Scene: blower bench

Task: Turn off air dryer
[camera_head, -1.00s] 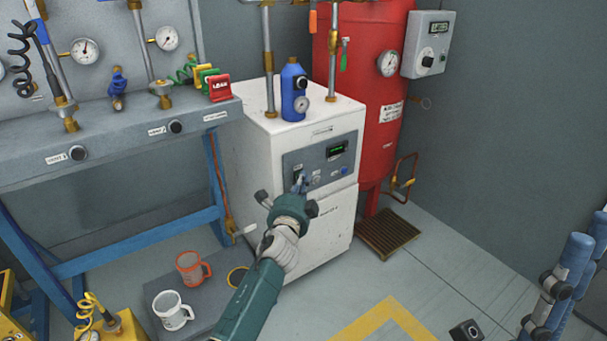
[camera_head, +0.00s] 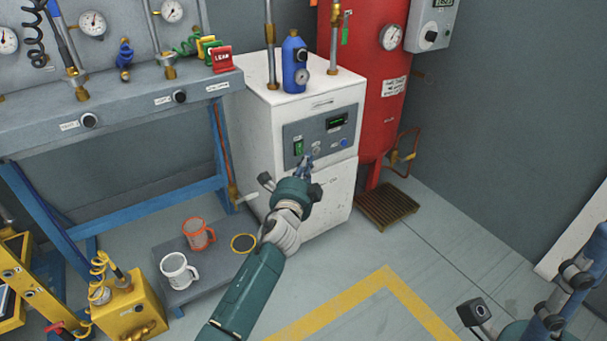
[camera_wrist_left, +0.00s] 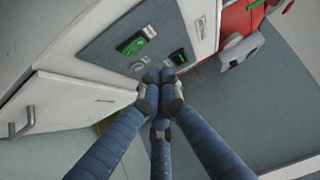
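The air dryer (camera_head: 279,150) is a white cabinet with a grey control panel. On the panel are a green rocker switch (camera_head: 298,147), a lit green display (camera_head: 337,122) and a blue button (camera_head: 344,143). The green switch (camera_wrist_left: 131,46) also shows in the left wrist view. My left gripper (camera_head: 306,161) is at the panel, below and right of the green switch. Its fingertips (camera_wrist_left: 160,76) are together with nothing between them, close to a small round knob (camera_wrist_left: 139,66); contact is unclear. My right gripper (camera_head: 570,275) is partly in view at the right edge, fingertips unclear.
A blue bottle-shaped filter (camera_head: 294,63) and pipes stand on the dryer. A red tank (camera_head: 367,75) is behind right, a workbench (camera_head: 130,115) to the left. Mugs (camera_head: 179,271) stand on a low grey platform. The floor at right is mostly clear.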

